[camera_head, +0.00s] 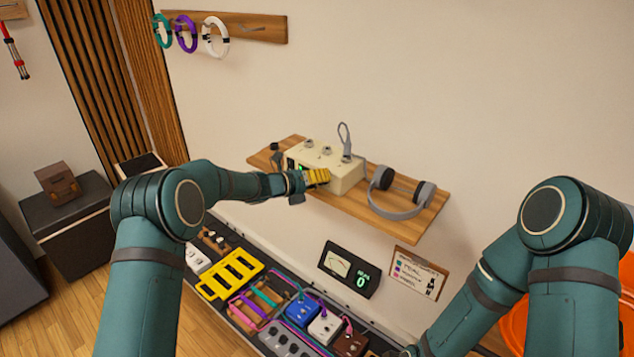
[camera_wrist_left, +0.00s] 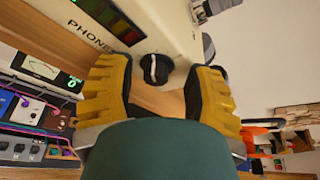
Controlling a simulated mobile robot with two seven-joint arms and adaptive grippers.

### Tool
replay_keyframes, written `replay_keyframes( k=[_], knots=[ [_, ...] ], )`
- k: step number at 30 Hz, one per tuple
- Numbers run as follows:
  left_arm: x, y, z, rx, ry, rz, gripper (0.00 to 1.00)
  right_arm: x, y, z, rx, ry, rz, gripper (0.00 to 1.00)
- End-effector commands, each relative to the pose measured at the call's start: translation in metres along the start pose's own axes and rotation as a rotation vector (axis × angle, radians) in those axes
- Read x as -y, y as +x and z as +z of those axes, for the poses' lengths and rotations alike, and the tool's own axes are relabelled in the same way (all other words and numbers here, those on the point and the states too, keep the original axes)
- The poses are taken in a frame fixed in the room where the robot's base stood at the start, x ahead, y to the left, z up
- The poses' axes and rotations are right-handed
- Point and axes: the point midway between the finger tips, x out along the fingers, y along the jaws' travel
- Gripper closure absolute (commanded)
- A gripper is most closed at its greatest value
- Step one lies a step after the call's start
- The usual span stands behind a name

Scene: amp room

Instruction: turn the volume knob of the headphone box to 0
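The headphone box (camera_head: 338,166) is cream coloured and stands on a wooden wall shelf (camera_head: 405,222). In the left wrist view its front (camera_wrist_left: 165,28) carries the label PHONES and a coloured level strip. The black volume knob (camera_wrist_left: 153,69) with a white pointer line is on that front. My left gripper (camera_wrist_left: 155,90) has yellow ridged fingers, spread apart on either side of the knob, with visible space around it. In the head view the left gripper (camera_head: 318,178) is at the box's front and hides the knob.
Grey headphones (camera_head: 402,194) lie on the shelf right of the box. A cable (camera_head: 344,136) rises from the box top. A meter reading 0 (camera_head: 349,269) and a small sign (camera_head: 418,273) hang below. A pedalboard with several pedals (camera_head: 325,326) lies beneath.

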Motion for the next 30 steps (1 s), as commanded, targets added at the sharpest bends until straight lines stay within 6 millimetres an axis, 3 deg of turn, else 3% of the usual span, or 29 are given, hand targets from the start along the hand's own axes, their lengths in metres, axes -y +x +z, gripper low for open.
replay_keyframes(
  k=[11,16,30],
  knots=[
    [-0.004,0.000,-0.005,-0.008,0.005,0.010,0.46,0.000,0.001,0.000,0.000,0.000,0.000,0.53],
    [-0.004,0.001,-0.006,-0.006,0.091,0.044,0.46,-0.002,0.006,0.001,0.000,0.000,0.000,0.53],
    [-0.003,0.002,-0.008,0.012,0.537,0.222,0.46,-0.022,0.058,0.006,0.000,0.000,0.000,0.53]
  ],
)
